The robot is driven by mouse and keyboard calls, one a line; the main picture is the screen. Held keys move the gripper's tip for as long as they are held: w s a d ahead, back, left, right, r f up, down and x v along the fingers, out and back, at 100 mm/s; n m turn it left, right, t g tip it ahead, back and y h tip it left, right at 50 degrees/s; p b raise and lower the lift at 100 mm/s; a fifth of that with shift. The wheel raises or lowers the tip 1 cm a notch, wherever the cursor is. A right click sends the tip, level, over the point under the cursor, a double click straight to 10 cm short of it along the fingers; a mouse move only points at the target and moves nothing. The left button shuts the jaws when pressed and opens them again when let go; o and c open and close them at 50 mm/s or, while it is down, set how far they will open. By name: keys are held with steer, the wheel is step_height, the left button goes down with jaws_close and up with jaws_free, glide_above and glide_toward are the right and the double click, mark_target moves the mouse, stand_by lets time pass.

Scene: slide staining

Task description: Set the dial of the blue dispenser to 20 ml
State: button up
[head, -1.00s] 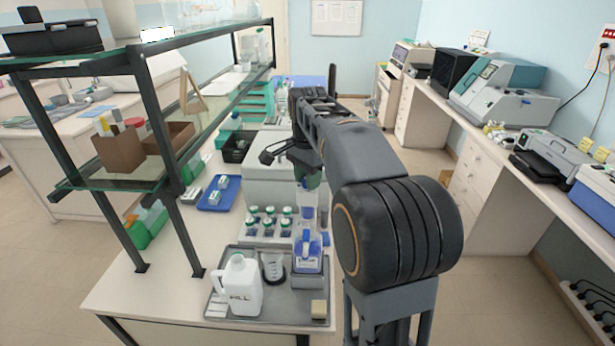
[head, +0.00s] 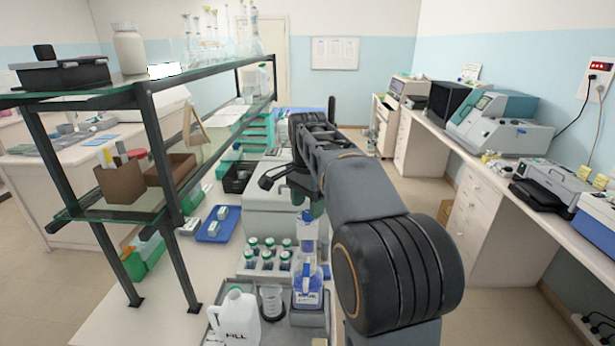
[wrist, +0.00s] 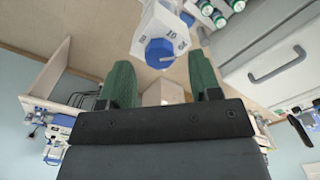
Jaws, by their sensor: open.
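I cannot tell the exact dial setting. My gripper (wrist: 161,78) is open and empty. Its green fingers lie apart, either side of the dial in the picture, and do not visibly touch it. In the head view my arm partly hides the gripper, above the dispenser.
Several green-capped bottles (head: 267,260) stand behind. A grey-white box (head: 270,212) stands further back. A glass-shelved rack (head: 170,185) rises at the left. The aisle floor right of the bench is clear.

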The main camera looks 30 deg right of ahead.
mark_target(307, 213)
step_height(307, 213, up, 12)
steer(key=p, duration=0.1)
steer(key=shift+f, duration=0.1)
stand_by(0.6)
